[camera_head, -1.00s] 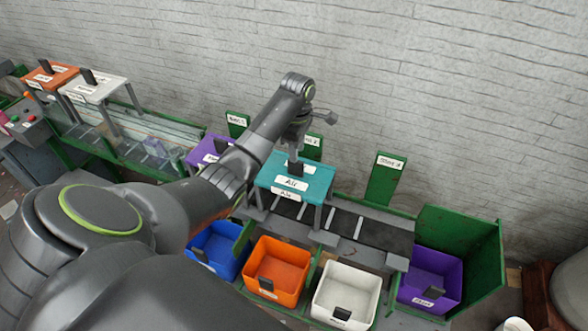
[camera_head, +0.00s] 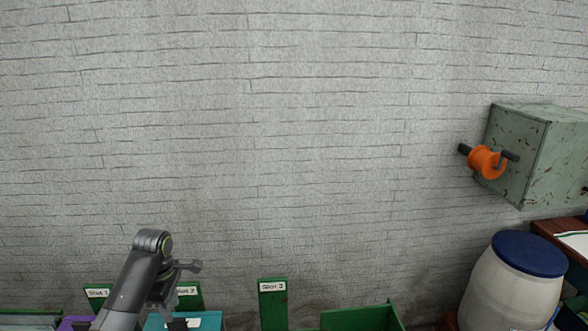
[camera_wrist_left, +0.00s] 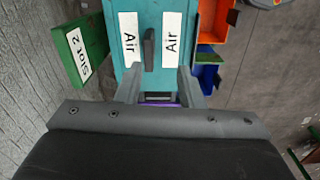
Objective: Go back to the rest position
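The teal box labelled "Air" (camera_head: 208,318) shows at the bottom edge of the head view, mostly cut off. It also shows in the left wrist view (camera_wrist_left: 151,16), with two "Air" labels and a black handle (camera_wrist_left: 149,48). My left gripper (camera_wrist_left: 159,72) is open. Its two fingers are apart near the teal box, with the handle just beyond the fingertips and nothing visibly held. In the head view my left arm stands at the lower left, and its fingertips are not clear. My right gripper is not in view.
Green slot signs (camera_head: 273,303) stand along the belt. Orange (camera_wrist_left: 213,20) and blue (camera_wrist_left: 208,76) bins lie beside the teal box. A purple surface (camera_wrist_left: 160,104) shows between the fingers. A white barrel with blue lid (camera_head: 510,285) and a green wall cabinet (camera_head: 535,155) are right.

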